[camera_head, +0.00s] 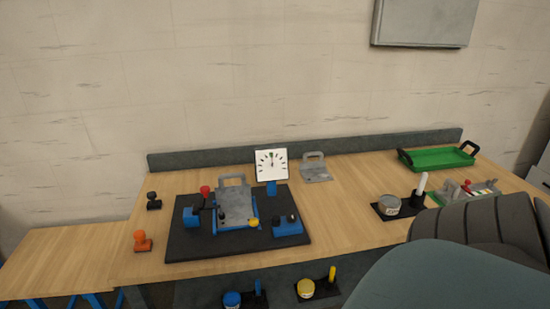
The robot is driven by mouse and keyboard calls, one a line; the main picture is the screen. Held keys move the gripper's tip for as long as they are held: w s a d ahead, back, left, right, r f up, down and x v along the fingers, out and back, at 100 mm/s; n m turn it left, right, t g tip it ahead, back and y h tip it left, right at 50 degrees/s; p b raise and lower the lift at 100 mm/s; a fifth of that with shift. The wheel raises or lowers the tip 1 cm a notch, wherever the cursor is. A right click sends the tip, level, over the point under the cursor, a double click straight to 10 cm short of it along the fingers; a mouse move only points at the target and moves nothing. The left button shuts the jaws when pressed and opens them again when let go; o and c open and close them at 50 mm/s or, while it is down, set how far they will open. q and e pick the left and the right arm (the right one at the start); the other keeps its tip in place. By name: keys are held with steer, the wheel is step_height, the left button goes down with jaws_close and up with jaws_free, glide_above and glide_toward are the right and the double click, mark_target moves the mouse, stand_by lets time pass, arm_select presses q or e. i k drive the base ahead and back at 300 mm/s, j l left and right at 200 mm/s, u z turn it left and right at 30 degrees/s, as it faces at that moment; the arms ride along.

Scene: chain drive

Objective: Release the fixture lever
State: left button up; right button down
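The fixture stands on a black base plate (183,252) on the left half of the workbench. It has a grey metal cover with a loop handle (236,202), with blue parts around it. A red knob (205,191) shows at its back left and a yellow knob (253,222) at its front right. A blue block with dark parts (287,226) sits on the right of the plate. I cannot tell which of these parts is the fixture lever, or its position. Neither of my grippers is in view.
A white dial (271,164) and a grey handled plate (315,168) stand behind. A green tray (437,159), a round tin (390,204) and small parts are at right. An orange stamp-like piece (142,241) is at left. Large grey shapes cover the lower right corner.

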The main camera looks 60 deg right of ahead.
mark_target(275, 220)
steer(key=z, duration=1.55)
